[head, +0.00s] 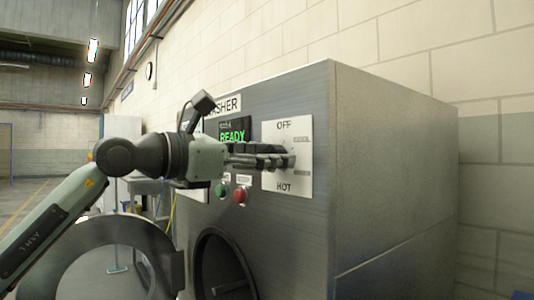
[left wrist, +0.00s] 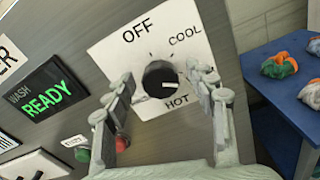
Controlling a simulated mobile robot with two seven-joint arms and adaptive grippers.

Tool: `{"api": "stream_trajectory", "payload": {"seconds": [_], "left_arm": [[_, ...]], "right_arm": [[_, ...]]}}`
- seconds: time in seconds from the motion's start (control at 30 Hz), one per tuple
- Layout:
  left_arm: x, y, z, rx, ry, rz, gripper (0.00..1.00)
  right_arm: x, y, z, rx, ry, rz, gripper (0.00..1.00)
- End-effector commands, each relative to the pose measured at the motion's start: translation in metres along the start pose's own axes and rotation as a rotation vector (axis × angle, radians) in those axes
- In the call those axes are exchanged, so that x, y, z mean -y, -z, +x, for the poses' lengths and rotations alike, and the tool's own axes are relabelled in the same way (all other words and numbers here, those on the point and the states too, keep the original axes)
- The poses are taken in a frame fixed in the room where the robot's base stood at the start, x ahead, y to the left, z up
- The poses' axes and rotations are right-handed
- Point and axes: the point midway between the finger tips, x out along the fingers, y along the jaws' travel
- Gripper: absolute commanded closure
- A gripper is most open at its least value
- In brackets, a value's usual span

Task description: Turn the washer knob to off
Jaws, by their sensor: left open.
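The washer knob (left wrist: 160,76) is a round black dial on a white plate (left wrist: 106,55) in the left wrist view. A short white mark on it points to the right, toward the side between COOL and HOT; my finger covers part of that side. OFF is printed at the plate's upper left. My left gripper (left wrist: 160,72) is open, with one finger on each side of the knob; I cannot tell whether they touch it. In the head view my left gripper (head: 290,160) is at the plate (head: 300,180), and its fingers mostly hide the knob. My right gripper is not in view.
The washer (head: 390,180) has a green READY display (head: 233,136), a green button (head: 221,191) and a red button (head: 240,196) near the plate. Its round door (head: 100,235) stands open at lower left. A blue table (left wrist: 275,110) with colourful bundles shows in the left wrist view.

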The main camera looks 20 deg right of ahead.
Motion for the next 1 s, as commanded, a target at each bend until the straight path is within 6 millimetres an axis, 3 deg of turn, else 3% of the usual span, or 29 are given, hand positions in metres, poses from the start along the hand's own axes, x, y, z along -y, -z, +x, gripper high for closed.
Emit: {"api": "stream_trajectory", "payload": {"seconds": [0.13, 0.53, 1.0], "left_arm": [[0.0001, 0.0000, -0.0002, 0.000, 0.000, 0.000, 0.44], [0.0000, 0.0000, -0.0005, 0.000, 0.000, 0.000, 0.94], [0.0001, 0.0013, -0.0005, 0.000, 0.000, -0.119, 0.94]], "right_arm": [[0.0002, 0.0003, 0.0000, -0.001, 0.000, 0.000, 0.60], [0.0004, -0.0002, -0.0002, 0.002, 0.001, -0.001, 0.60], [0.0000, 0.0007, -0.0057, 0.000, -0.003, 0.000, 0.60]]}}
